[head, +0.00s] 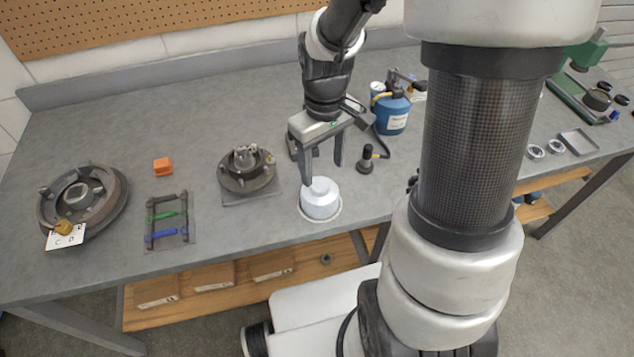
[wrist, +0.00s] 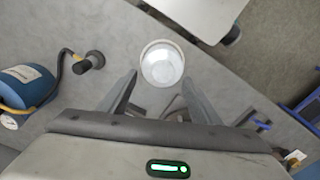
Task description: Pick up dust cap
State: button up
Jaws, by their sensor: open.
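The dust cap, as I take it, is a pale silvery-white round cap (head: 320,198) standing on the bench near its front edge. In the wrist view it shows as a round pale shape (wrist: 162,64) just beyond the fingertips, roughly between their lines. My gripper (head: 323,172) is open and empty, pointing down above and slightly behind the cap in the head view. Its two fingers also show in the wrist view (wrist: 160,76), apart from each other. I cannot tell the exact height gap between fingertips and cap.
A hub on a square plate (head: 247,171) stands left of the cap. A blue gas canister with a hose (head: 391,112) and its dark burner end (head: 367,158) stand to the right. An orange block (head: 163,166), a tray with green and blue pieces (head: 168,222) and a drum (head: 112,192) lie farther left.

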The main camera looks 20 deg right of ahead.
aim_at(320, 185)
jog(key=f, duration=0.5)
jog(key=shift+a+f+b, duration=0.15)
jog(key=shift+a+b, duration=0.15)
jog(key=shift+a, duration=0.05)
jog(key=c, duration=1.2)
